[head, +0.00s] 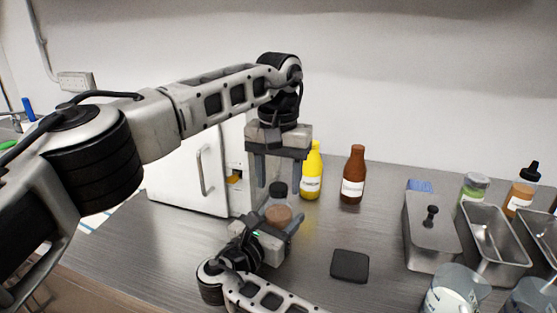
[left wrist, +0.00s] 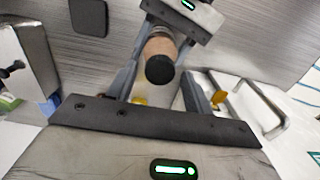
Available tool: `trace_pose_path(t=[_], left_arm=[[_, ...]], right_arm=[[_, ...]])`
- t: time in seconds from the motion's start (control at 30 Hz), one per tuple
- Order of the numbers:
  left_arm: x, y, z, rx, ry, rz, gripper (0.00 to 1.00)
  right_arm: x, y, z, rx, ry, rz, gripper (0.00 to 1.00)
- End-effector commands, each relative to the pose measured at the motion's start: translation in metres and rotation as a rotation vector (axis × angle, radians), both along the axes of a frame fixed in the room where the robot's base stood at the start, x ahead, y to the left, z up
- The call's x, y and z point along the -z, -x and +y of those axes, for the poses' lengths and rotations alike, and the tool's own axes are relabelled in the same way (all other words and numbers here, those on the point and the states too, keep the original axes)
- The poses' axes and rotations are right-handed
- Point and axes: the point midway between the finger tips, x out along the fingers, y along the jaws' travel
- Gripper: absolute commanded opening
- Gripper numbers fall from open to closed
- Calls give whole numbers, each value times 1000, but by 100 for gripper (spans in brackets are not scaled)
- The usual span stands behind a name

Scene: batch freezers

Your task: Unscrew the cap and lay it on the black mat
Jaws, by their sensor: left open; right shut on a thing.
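A small clear bottle (head: 278,214) with brown contents and a black cap (head: 279,189) stands upright, held above the table. My right gripper (head: 266,237) is shut on the bottle's body. My left gripper (head: 279,180) points down from above, open, with one finger on each side of the cap. In the left wrist view the cap (left wrist: 160,70) shows end-on between the two spread fingers, with a gap on both sides. The cap is on the bottle. The black mat (head: 350,265) lies bare on the table to the right; it also shows in the left wrist view (left wrist: 89,17).
A white cabinet with a handle (head: 190,175) stands behind on the left. A yellow bottle (head: 312,178) and a brown bottle (head: 353,178) stand at the back. Metal containers (head: 430,245) and clear tubs (head: 455,292) fill the right. The table around the mat is clear.

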Motion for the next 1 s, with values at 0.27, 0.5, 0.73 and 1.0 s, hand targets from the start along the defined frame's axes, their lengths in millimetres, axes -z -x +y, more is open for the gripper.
trace_pose_path(t=[0.27, 0.5, 0.73, 1.0], left_arm=[[7, 0, 0, -1, 0, 0, 51], [6, 0, 0, -1, 0, 0, 10], [6, 0, 0, -33, 0, 0, 6], [5, 0, 0, -579, 0, -1, 6]], right_arm=[[0, 0, 0, -1, 0, 0, 0], [0, 0, 0, -1, 0, 0, 0], [0, 0, 0, 0, 0, 0, 0], [0, 0, 0, 0, 0, 0, 0]])
